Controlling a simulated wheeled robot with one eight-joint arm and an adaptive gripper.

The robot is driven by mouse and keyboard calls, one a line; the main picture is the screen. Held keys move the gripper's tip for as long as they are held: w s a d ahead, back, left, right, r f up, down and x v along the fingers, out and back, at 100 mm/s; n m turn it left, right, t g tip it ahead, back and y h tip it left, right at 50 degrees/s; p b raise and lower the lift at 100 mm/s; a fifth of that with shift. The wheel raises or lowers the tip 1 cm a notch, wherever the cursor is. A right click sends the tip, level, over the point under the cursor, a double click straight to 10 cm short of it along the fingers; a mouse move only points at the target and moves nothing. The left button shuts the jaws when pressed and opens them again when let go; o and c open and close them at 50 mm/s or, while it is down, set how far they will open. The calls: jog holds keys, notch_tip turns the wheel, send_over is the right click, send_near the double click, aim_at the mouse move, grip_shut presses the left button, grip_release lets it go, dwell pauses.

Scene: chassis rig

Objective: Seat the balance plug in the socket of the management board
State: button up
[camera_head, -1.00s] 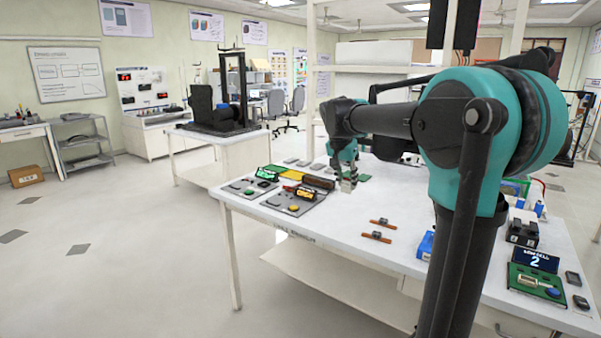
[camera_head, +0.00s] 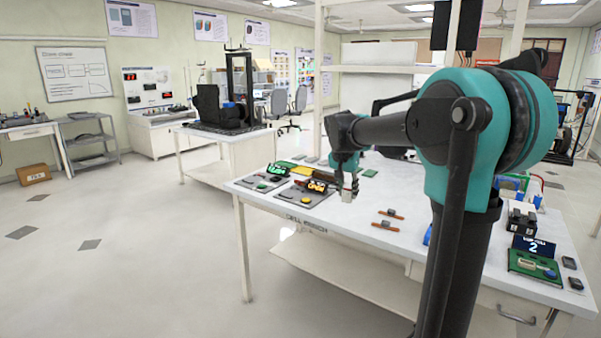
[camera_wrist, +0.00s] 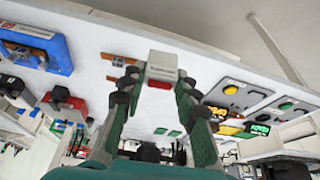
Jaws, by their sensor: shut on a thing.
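My gripper (camera_head: 347,190) is over the table near its front edge, just right of the lit display units. In the wrist view my gripper (camera_wrist: 158,80) is shut on a small whitish block with a red lower part (camera_wrist: 162,66), likely the balance plug. The block also shows pale below the fingers in the head view (camera_head: 346,195). A green board (camera_head: 535,265) with a pale piece on it lies at the right end of the table, by a blue sign reading 2. A small green board (camera_head: 369,173) lies behind my gripper. I cannot tell which is the management board; no socket is clear.
Two grey panels with lit displays (camera_head: 303,196) lie left of my gripper. Two copper strips with dark middles (camera_head: 386,224) lie to its right. A black block (camera_head: 521,219) stands farther right. The white tabletop (camera_head: 420,190) is bare between them.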

jog(key=s+d+f+n, duration=0.1)
jog(key=s+f+n, duration=0.1)
jog(key=f, duration=0.9)
jog(key=s+d+f+n+y, duration=0.1)
jog(key=f+n, duration=0.1)
jog(key=f, duration=0.9)
jog(key=s+d+f+n+y, duration=0.1)
jog(key=s+f+n, duration=0.1)
jog(key=f, duration=0.9)
jog(key=shift+s+d+t, duration=0.25)
jog(key=shift+s+t, duration=0.1)
jog(key=shift+t, duration=0.05)
